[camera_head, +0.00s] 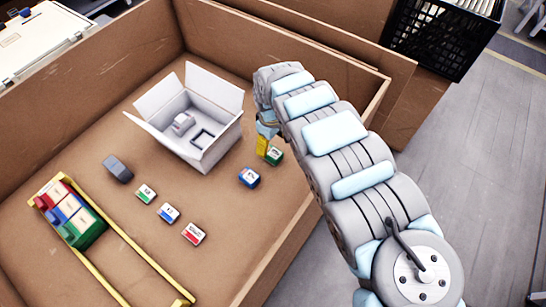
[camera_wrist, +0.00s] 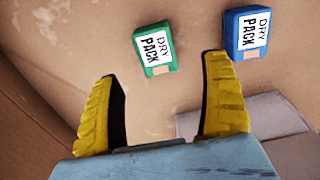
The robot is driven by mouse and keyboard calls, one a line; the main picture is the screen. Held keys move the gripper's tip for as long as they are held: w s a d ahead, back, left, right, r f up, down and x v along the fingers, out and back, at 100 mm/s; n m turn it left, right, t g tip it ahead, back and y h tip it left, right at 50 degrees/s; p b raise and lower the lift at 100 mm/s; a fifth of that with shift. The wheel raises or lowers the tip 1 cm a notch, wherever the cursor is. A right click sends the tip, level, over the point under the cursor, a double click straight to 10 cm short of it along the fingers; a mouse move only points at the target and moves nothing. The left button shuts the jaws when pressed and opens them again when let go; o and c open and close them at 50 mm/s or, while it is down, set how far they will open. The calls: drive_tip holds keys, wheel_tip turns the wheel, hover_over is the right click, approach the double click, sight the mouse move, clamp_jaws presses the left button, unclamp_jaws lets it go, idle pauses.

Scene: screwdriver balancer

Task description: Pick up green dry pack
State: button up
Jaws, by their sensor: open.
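The green dry pack (camera_wrist: 155,50) lies on the cardboard floor in the wrist view, ahead of my fingertips and between their lines. My gripper (camera_wrist: 160,85) has two yellow fingers spread wide, with nothing between them. In the head view, the green dry pack (camera_head: 274,156) shows beside my gripper's yellow finger (camera_head: 262,146), near the right wall of the large box. A blue dry pack (camera_head: 249,177) lies just to its lower left. It also shows in the wrist view (camera_wrist: 247,33), to the right of the green pack.
An open white box (camera_head: 212,151) holding grey parts stands left of my gripper. Several small packs (camera_head: 168,213) and a dark grey block (camera_head: 118,168) lie farther left. A yellow-railed rack (camera_head: 146,257) holds coloured packs. Tall cardboard walls (camera_head: 290,240) surround the floor.

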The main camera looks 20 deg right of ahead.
sight(273, 152)
drive_tip(key=shift+d+f+b, duration=0.2)
drive_tip(key=shift+f+b, duration=1.4)
drive_tip(key=shift+f, duration=2.3)
drive_tip(key=shift+r, duration=0.1)
drive_tip(key=c, duration=1.3)
